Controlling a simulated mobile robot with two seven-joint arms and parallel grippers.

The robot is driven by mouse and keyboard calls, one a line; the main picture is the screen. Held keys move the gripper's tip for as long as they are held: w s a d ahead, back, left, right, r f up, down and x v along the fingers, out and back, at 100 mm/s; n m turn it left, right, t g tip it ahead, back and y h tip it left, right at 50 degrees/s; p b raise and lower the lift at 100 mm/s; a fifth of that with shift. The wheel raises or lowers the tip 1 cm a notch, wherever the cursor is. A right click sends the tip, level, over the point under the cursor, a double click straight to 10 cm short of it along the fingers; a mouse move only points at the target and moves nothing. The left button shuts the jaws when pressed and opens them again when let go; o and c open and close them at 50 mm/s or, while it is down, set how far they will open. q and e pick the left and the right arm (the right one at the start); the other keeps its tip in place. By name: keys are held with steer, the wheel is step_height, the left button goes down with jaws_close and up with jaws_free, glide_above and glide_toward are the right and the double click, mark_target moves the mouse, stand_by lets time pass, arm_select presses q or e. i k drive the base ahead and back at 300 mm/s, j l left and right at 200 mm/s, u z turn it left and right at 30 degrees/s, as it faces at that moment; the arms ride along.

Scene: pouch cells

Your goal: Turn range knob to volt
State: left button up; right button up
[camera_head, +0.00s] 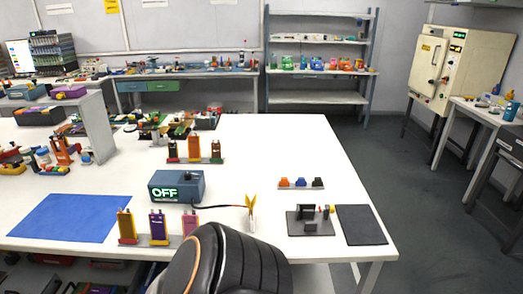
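A blue-grey meter box (160,180) stands on the white table, left of its middle. Its lit green display (164,193) reads OFF. A small dark round part, which looks like the range knob (188,175), is on its top; its pointer and markings are too small to read. A dark cable runs right from the box to yellow pointed leads (250,202). Neither my left nor my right gripper shows in the head view, and nothing is seen touching the box.
Racks of coloured cells stand behind (195,150) and in front (158,227) of the box. A blue mat (65,217) lies left. Right are a small fixture (310,220), a black pad (361,225) and several small coloured pieces (300,183).

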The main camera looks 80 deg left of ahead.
mark_target(187, 177)
steer(key=u, duration=3.25)
steer(key=i+j, duration=0.15)
steer(key=j, duration=0.35)
steer(key=i+j+z, duration=0.15)
steer(key=j, duration=0.85)
steer(key=i+j+z, duration=0.15)
steer(key=j, duration=0.35)
